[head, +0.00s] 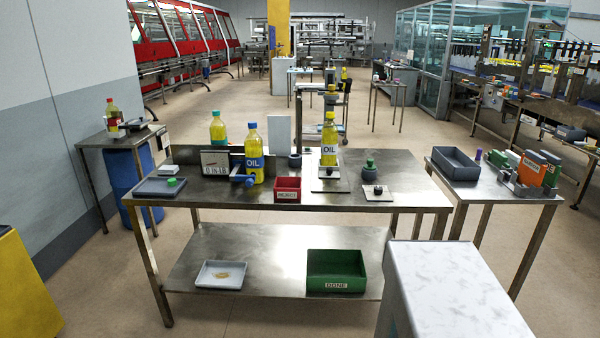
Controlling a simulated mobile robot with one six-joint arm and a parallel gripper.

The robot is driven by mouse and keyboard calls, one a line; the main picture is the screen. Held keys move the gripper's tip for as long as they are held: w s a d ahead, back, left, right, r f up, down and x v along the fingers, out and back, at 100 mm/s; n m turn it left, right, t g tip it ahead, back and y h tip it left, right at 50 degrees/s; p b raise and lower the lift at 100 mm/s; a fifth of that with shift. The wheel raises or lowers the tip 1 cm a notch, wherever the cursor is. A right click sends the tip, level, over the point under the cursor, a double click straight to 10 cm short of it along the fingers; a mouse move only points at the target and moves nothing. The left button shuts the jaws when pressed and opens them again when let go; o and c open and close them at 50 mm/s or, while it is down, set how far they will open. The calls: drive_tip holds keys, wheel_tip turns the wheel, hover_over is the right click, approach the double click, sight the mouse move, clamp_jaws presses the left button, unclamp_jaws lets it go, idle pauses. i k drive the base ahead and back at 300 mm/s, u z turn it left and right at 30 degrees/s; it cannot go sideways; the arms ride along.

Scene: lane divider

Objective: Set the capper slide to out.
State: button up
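What looks like the capper (330,99) stands toward the right of the steel bench, with a dark head above a yellow oil bottle (329,150). The bottle has a white OIL label and stands upright. In front of the bottle is a flat grey plate (318,186) with a small dark block (327,173) on it, perhaps the slide. The parts are too small to tell whether the slide is in or out. My gripper is not in view.
The bench (225,194) also holds two oil bottles with teal and blue caps, a scale (215,163), a red bin (288,190) and a green-topped jar (369,166). A green DONE crate (336,284) sits on the lower shelf. A side table (475,185) stands right.

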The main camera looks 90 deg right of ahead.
sight(324, 171)
drive_tip(key=u, duration=0.15)
drive_tip(key=k, duration=1.7)
drive_tip(key=z, duration=0.4)
drive_tip(key=i, duration=1.05)
